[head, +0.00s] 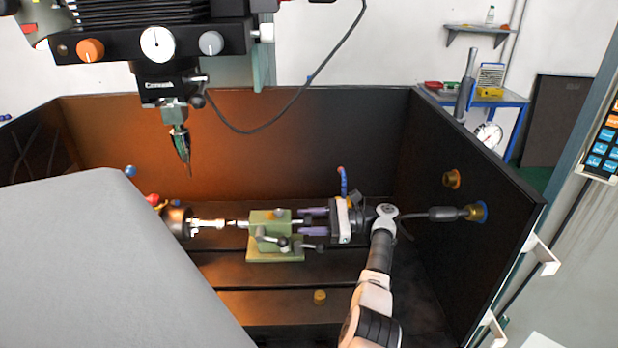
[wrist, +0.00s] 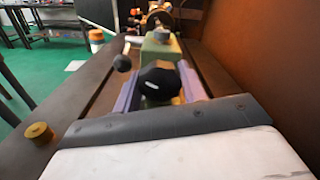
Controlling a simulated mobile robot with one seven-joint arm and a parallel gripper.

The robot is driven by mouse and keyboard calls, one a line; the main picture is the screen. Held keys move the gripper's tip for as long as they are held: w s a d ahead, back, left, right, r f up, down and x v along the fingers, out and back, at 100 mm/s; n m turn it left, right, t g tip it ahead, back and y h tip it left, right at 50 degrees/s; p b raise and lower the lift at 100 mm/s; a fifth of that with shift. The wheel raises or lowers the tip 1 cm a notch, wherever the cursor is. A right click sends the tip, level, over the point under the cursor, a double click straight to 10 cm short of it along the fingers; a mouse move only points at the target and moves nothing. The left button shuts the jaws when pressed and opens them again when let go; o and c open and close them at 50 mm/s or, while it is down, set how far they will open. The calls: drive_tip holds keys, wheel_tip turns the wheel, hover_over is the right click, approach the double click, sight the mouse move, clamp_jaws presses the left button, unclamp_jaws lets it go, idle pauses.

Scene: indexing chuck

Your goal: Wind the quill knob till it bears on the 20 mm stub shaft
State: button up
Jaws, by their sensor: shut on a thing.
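The green tailstock (head: 268,236) stands on the slotted table and carries the quill. The black quill knob (wrist: 160,84) is at its near end in the wrist view. My gripper (head: 303,221) comes from the right, its purple fingers on either side of the knob; it is shut on the knob, also in the wrist view (wrist: 161,78). The pale stub shaft (head: 207,224) sticks out of the dark chuck (head: 175,220) towards the quill tip (head: 233,224). The tip is at or very close to the shaft end; I cannot tell whether they touch. The fingers partly hide the knob.
Clamp levers with dark knobs (head: 284,243) jut from the tailstock's front. A probe on a spindle (head: 181,145) hangs above the chuck. Dark enclosure walls (head: 300,140) stand behind and to the right. A brass plug (head: 320,296) sits on the front of the table.

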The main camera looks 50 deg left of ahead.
drive_tip(key=m, duration=0.6)
drive_tip(key=shift+m, duration=0.3)
drive_tip(key=m, duration=0.5)
drive_tip(key=shift+m, duration=0.4)
drive_tip(key=o, duration=1)
drive_tip(key=shift+c, duration=0.2)
drive_tip(key=b+v, duration=0.3)
drive_tip(key=v, duration=0.4)
drive_tip(key=shift+w+d+b, duration=0.2)
drive_tip(key=shift+w+b, duration=0.1)
drive_tip(key=shift+b, duration=0.1)
